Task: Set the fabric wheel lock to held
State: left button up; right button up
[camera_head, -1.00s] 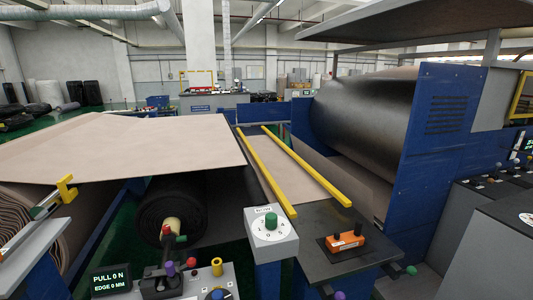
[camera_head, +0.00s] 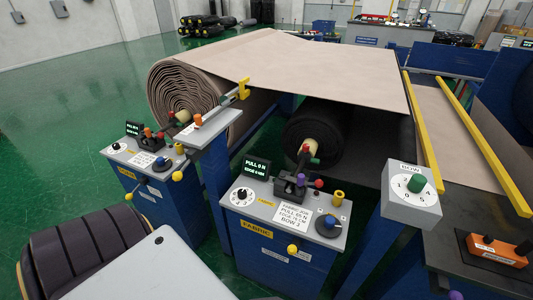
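The fabric console (camera_head: 275,248) is a blue cabinet with a grey sloped top and a yellow FABRIC label, in the middle of the head view. On its top are a white dial (camera_head: 242,195), a dark lever block (camera_head: 290,187) with purple and red knobs, a yellow post (camera_head: 337,198) and a blue knob on a dark disc (camera_head: 328,223). Its screen (camera_head: 256,168) reads PULL 0 N, EDGE 0 MM. No readable label shows which control is the wheel lock, and its setting cannot be told. Neither gripper is in view.
A similar console (camera_head: 150,160) stands to the left, by the beige fabric roll (camera_head: 185,88). A dark roll (camera_head: 315,130) sits behind the fabric console. A grey box with a green knob (camera_head: 411,196) and an orange device (camera_head: 490,247) are at right. Green floor is open at far left.

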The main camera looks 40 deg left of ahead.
aim_at(292, 249)
jog(key=u, duration=0.95)
